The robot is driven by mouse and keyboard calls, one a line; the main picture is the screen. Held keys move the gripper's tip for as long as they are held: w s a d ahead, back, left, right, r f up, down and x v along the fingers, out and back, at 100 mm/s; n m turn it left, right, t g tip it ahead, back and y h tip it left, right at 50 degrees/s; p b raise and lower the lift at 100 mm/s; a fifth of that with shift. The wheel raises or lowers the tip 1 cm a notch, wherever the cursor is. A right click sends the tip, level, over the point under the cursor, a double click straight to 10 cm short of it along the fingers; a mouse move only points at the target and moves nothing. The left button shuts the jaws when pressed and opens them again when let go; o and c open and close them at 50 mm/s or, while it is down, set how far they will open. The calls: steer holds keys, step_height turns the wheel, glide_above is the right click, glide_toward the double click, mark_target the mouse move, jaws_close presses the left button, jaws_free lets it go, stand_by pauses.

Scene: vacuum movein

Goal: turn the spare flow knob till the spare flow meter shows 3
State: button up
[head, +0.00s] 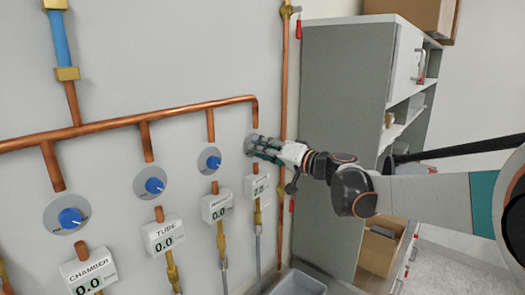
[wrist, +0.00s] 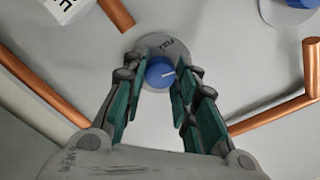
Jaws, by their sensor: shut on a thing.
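In the wrist view the blue spare flow knob (wrist: 160,73) sits on a round grey plate (wrist: 166,47) on the wall, with a light pointer line on its face. My gripper (wrist: 160,80) has its fingers on both sides of the knob, shut on it. In the head view my gripper (head: 257,146) reaches the rightmost plate (head: 250,144) and hides the knob. The spare flow meter (head: 257,187) hangs below it; its small reading looks like 2 with an unclear decimal.
To the left are the chamber knob (head: 70,218), the tube knob (head: 155,185) and a third knob (head: 213,162); their meters read 0.0. Copper pipes (head: 130,121) run along the wall. A vertical pipe (head: 285,90) and a grey cabinet (head: 340,130) stand close on the right.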

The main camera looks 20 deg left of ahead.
steer(key=n, duration=0.5)
steer(key=shift+f, duration=0.1)
stand_by(0.4)
steer(key=o, duration=1.1)
steer(key=v, duration=1.2)
steer(key=shift+b, duration=0.3)
